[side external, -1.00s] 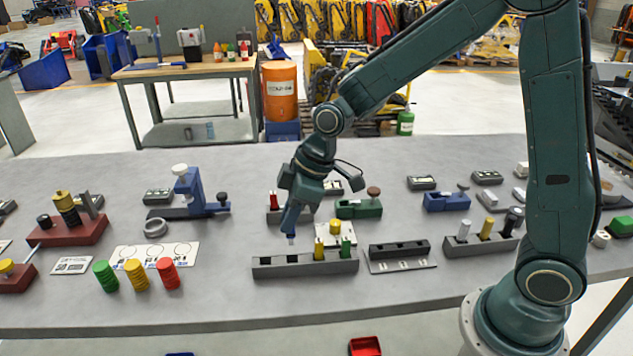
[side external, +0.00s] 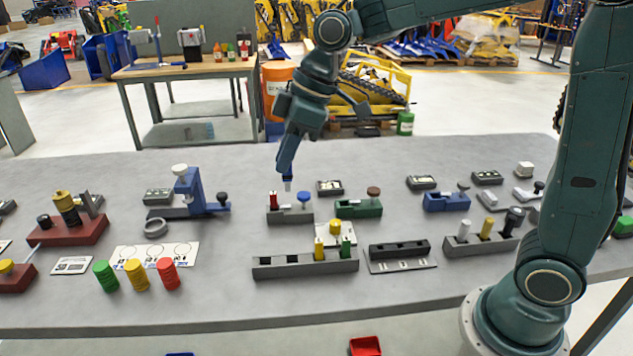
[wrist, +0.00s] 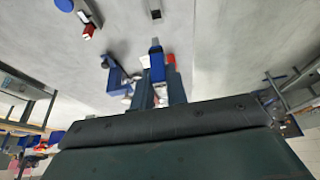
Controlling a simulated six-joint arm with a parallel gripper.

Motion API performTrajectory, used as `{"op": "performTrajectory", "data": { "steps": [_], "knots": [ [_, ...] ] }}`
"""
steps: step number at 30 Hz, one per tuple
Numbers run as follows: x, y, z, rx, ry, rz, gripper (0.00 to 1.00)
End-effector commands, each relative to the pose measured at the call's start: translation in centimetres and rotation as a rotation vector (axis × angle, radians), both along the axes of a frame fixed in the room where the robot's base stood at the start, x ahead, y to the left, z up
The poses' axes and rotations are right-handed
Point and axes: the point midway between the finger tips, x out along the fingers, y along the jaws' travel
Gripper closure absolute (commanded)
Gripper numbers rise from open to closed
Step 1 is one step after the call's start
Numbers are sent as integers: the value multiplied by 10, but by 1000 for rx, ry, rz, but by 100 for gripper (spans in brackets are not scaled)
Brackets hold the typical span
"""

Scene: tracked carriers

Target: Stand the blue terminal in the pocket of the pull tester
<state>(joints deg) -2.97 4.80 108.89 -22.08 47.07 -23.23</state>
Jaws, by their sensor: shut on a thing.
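My gripper (side external: 287,176) is shut on the blue terminal (wrist: 157,67) and holds it with its pale tip downward. The terminal shows as a blue body with a grey tip in the wrist view; in the side view the fingers hide most of it. The tip appears just above and behind a grey fixture (side external: 290,217) with a red piece (side external: 273,200) and a blue knob (side external: 304,196). I cannot tell for sure which fixture is the pull tester, and no empty pocket shows clearly on the grey fixture.
A dark grey rack (side external: 290,270) in front holds a yellow (side external: 319,249) and a green terminal (side external: 345,246). A green fixture (side external: 358,210) stands to the right, a tall blue fixture (side external: 188,197) to the left. Coloured stacks stand at the front left; the front edge is mostly clear.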

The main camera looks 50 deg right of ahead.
Motion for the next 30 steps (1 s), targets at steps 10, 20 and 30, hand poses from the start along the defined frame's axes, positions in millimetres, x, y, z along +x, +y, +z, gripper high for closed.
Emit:
{"op": "performTrajectory", "data": {
  "steps": [10, 20, 30],
  "knots": [
    [0, 0, 0, 0, -1, 1, 100],
    [6, -13, -8, -3, 3, -2, 100],
    [26, -78, -41, -13, 13, -4, 100]
  ]
}}
